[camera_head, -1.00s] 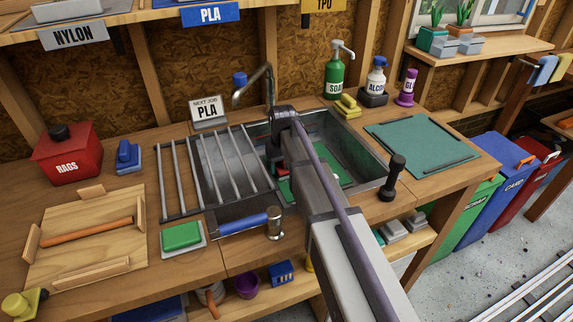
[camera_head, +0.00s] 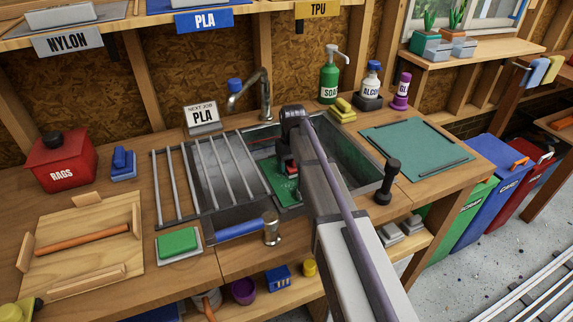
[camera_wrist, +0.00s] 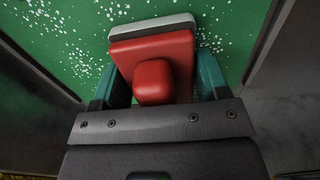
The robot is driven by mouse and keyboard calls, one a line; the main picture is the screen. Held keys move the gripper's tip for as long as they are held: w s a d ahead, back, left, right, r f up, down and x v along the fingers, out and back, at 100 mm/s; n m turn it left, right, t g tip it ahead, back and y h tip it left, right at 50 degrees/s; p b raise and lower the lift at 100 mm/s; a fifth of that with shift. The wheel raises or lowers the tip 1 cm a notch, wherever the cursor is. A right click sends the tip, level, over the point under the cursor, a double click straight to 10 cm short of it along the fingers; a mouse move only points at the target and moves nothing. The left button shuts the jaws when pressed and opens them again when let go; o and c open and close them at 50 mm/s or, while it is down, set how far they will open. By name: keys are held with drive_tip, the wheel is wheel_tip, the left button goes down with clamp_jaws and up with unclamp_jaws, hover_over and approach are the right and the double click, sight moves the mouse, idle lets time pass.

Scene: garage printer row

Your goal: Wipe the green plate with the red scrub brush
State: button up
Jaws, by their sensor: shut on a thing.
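The green plate (camera_head: 279,183) lies in the sink basin, partly hidden by my arm. It fills much of the wrist view (camera_wrist: 60,48), with white specks scattered over its surface. The red scrub brush (camera_wrist: 152,82) has a red block body and knob and a pale strip along its far edge. My gripper (camera_wrist: 157,72) is shut on the brush, one teal finger on each side. The brush (camera_head: 293,168) is over the plate in the head view. Its underside is hidden, so I cannot tell whether it touches the plate.
The metal sink (camera_head: 358,165) walls stand close on both sides. A slatted rack (camera_head: 205,170) is at left, and a black-knobbed post (camera_head: 388,180) stands right of the basin. A soap bottle (camera_head: 329,82) and yellow sponges (camera_head: 342,110) stand behind. The green mat (camera_head: 415,148) is bare.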

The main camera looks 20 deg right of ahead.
sight(277, 173)
drive_tip(key=shift+w+d, duration=0.25)
drive_tip(key=shift+d, duration=1.25)
drive_tip(key=shift+w+d, duration=0.2)
drive_tip(key=shift+d, duration=1.3)
drive_tip(key=shift+w+d, duration=0.25)
drive_tip(key=shift+d, duration=1.25)
drive_tip(key=shift+r, duration=0.1)
drive_tip(key=shift+s+a, duration=0.15)
drive_tip(key=shift+a, duration=0.6)
drive_tip(key=shift+s+a, duration=0.1)
drive_tip(key=shift+a, duration=0.6)
drive_tip(key=shift+s+a, duration=0.25)
drive_tip(key=shift+a, duration=1.65)
drive_tip(key=shift+s+a, duration=0.3)
drive_tip(key=shift+a, duration=1.55)
drive_tip(key=shift+s+a, duration=0.25)
drive_tip(key=shift+a, duration=1.65)
wheel_tip(277, 173, up, 6)
drive_tip(key=p, duration=0.6)
drive_tip(key=shift+d, duration=0.1)
wheel_tip(277, 173, up, 3)
drive_tip(key=p, duration=0.3)
